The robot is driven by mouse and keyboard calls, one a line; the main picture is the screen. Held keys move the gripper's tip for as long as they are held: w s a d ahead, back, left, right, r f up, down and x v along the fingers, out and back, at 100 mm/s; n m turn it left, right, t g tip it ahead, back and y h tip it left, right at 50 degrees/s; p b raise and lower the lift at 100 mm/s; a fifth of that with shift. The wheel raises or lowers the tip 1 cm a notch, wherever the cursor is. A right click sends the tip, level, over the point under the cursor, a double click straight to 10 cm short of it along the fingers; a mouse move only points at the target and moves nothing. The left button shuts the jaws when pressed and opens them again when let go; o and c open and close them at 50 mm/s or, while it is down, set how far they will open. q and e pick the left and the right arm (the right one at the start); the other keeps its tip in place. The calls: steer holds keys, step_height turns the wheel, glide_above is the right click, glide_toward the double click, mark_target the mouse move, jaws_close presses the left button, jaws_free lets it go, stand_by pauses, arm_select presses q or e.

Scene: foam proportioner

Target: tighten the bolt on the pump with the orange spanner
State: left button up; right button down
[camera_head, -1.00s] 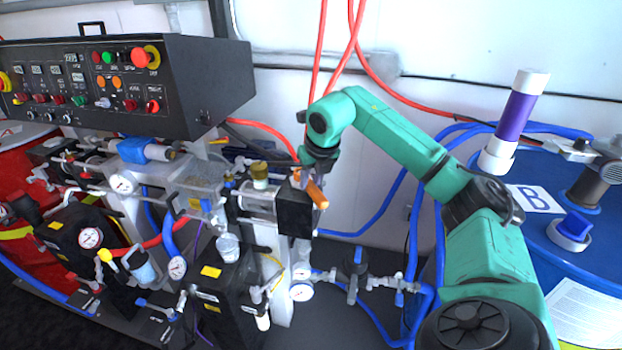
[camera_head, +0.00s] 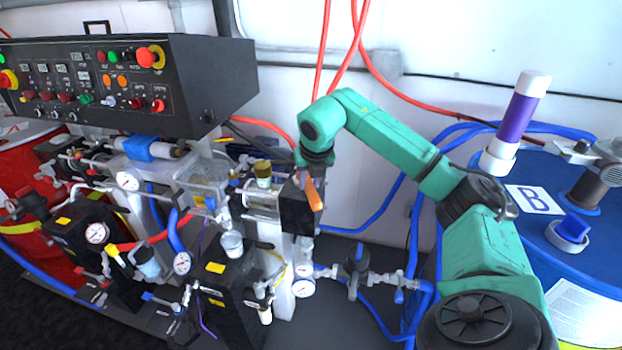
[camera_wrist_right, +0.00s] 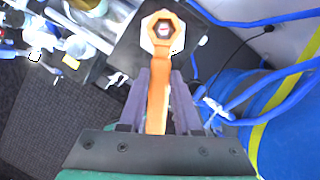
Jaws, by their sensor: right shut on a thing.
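The orange spanner (camera_head: 314,194) shows at the end of my right arm in the head view, beside the dark block of the pump (camera_head: 295,212). In the right wrist view my right gripper (camera_wrist_right: 160,88) is shut on the handle of the spanner (camera_wrist_right: 157,100), which points away from the jaws. The spanner's ring end lies over a pale hexagonal piece, with a small bolt (camera_wrist_right: 164,29) showing inside the ring. I cannot tell how far the ring is seated on it. My left gripper is not in view.
A black control panel (camera_head: 120,85) overhangs the pumps and gauges at left. A blue drum (camera_head: 540,245) with a purple and white cylinder (camera_head: 517,115) stands at right. Blue hoses (camera_head: 385,205) run between pump and drum. Red hoses hang behind my arm.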

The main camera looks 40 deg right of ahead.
steer(key=shift+w+a+r+m+p, duration=0.15)
steer(key=shift+a+r+m+p, duration=0.1)
steer(key=shift+m+p, duration=0.25)
steer(key=shift+w+a+f+m+h+p, duration=0.15)
steer(key=shift+m+h+p, duration=0.15)
steer(key=shift+p, duration=0.15)
steer(key=shift+w+a+m+g+p, duration=0.2)
steer(key=shift+m+g+p, duration=0.1)
steer(key=shift+m+p, duration=0.2)
steer(key=shift+w+a+m+h, duration=0.2)
steer(key=shift+m+h, duration=0.1)
steer(key=shift+m, duration=0.2)
